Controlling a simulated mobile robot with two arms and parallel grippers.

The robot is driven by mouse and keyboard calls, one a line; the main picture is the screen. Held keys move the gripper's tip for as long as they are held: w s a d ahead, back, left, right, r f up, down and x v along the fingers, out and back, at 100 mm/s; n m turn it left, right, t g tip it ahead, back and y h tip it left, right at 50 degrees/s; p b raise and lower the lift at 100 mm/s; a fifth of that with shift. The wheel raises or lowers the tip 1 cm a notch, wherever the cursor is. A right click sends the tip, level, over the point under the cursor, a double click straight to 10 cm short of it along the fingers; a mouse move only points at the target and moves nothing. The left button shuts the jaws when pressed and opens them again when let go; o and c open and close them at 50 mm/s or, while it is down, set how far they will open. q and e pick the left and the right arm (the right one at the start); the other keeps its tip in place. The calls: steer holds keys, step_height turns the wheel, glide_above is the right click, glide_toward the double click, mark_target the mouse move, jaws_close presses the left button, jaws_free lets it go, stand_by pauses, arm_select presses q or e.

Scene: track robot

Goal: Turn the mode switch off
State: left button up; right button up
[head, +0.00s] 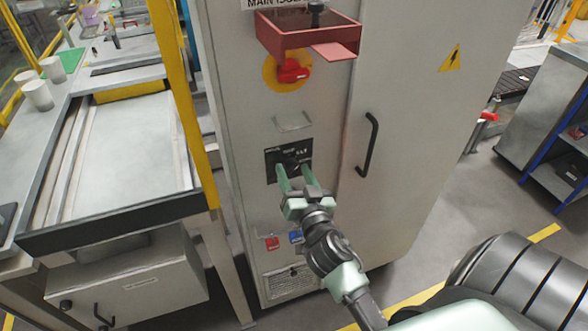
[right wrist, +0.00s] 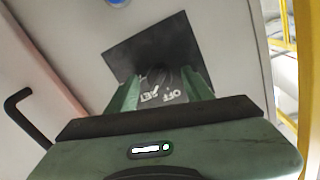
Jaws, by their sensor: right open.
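The mode switch is a dark knob on a black square plate (head: 272,158) on the front of the grey cabinet (head: 410,80). The plate also shows in the right wrist view (right wrist: 140,52), with white lettering including "OFF" near the fingers. My right gripper (head: 294,170) is open, with its two green fingers pointing at the plate, one on each side of the knob. In the right wrist view the fingers (right wrist: 160,88) reach close to the plate, and the knob between them is dark and partly hidden. I cannot tell whether they touch it. My left gripper is not in view.
Above the plate are a red rotary switch (head: 292,70) on a yellow disc and a red box-like guard (head: 300,37). A black door handle (head: 368,145) stands out to the right. Red (head: 272,243) and blue (head: 296,237) parts sit below. A yellow post (head: 180,90) and conveyor are left.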

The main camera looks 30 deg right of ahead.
steer(key=shift+w+d, duration=0.1)
jaws_close()
stand_by(0.3)
steer(key=n, duration=0.4)
steer(key=shift+b, duration=0.4)
steer(key=n, duration=0.5)
steer(key=shift+n, duration=0.4)
steer(key=shift+t, duration=0.3)
